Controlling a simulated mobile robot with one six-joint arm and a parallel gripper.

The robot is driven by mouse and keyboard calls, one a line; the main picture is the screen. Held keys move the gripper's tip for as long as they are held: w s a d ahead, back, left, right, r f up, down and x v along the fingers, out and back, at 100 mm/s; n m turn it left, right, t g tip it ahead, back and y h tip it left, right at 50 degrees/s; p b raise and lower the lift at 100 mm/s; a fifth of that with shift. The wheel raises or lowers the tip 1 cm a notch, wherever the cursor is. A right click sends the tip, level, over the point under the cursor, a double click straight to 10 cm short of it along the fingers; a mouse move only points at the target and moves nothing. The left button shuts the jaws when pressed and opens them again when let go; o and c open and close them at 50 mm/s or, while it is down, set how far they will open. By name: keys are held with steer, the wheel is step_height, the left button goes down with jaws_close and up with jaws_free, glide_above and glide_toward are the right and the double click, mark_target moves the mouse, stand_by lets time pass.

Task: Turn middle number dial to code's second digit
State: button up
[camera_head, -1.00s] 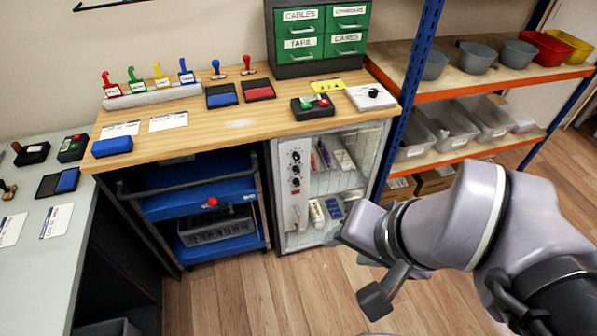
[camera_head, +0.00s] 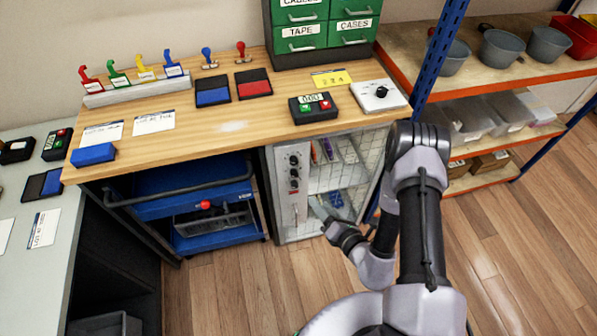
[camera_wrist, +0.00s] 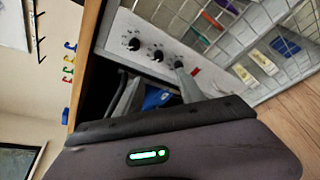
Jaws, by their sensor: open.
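Three black number dials sit in a column on the pale panel of the mesh-door cabinet: the top dial (camera_head: 294,160), middle dial (camera_head: 294,173) and bottom dial (camera_head: 294,184). In the wrist view the picture is turned, and the middle dial (camera_wrist: 157,55) lies between the top dial (camera_wrist: 133,43) and bottom dial (camera_wrist: 178,65). My gripper (camera_wrist: 154,82) is open and empty; one fingertip overlaps the bottom dial's edge in view, and contact cannot be told. In the head view my gripper (camera_head: 320,210) is low before the cabinet. A yellow note (camera_head: 331,79) bears digits too small to read surely.
The wooden bench (camera_head: 235,140) above holds a button box (camera_head: 314,108), a white dial box (camera_head: 379,95), ink pads and stamps. A blue cart (camera_head: 215,236) stands left of the cabinet, shelving (camera_head: 470,80) right. The floor in front is open.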

mark_target(295, 175)
steer(key=b+x, duration=0.4)
steer(key=x, duration=1.1)
steer(key=shift+w+a, duration=0.15)
steer(key=shift+a, duration=0.15)
jaws_close()
